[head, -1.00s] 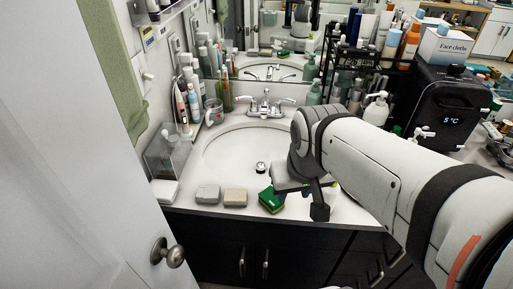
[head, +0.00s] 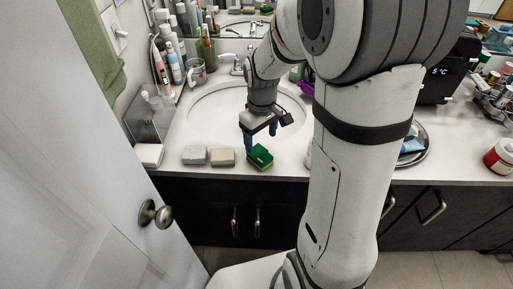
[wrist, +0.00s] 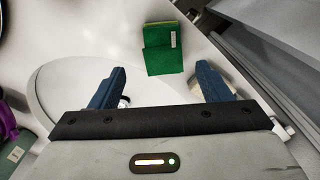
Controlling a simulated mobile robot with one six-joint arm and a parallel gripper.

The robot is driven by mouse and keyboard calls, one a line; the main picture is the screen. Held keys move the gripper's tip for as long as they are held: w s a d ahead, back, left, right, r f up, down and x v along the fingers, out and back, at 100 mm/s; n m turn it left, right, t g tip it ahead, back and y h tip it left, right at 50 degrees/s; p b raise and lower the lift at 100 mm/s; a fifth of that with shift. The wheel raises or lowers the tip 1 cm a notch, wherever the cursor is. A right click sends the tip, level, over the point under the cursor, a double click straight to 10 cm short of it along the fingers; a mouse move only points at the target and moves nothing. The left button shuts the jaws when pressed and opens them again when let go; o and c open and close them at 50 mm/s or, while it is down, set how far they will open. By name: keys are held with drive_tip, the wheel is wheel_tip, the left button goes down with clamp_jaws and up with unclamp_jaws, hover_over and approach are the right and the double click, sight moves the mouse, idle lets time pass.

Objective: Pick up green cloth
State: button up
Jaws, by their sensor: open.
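The green cloth (head: 260,157) is a small folded block with darker and lighter green parts, lying on the counter's front edge, in front of the sink. In the wrist view the green cloth (wrist: 162,52) shows a white label and lies beyond my fingertips, roughly centred between them. My gripper (head: 260,136) is above and just behind the cloth, pointing down. In the wrist view my gripper (wrist: 162,72) has its two blue fingers wide apart with nothing between them. Contact with the cloth does not show.
Two soap-like blocks, one grey (head: 194,155) and one beige (head: 222,156), lie left of the cloth. The sink basin (head: 205,120) is behind. A round tray (head: 425,150) stands right of my arm.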

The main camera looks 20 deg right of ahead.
sight(260, 154)
drive_tip(key=f, duration=0.7)
drive_tip(key=shift+s+a+f, duration=0.1)
drive_tip(key=shift+a, duration=0.1)
drive_tip(key=shift+c, duration=0.2)
drive_tip(key=c, duration=1.1)
wheel_tip(260, 154, up, 10)
drive_tip(key=o, duration=0.5)
drive_tip(key=c, duration=0.5)
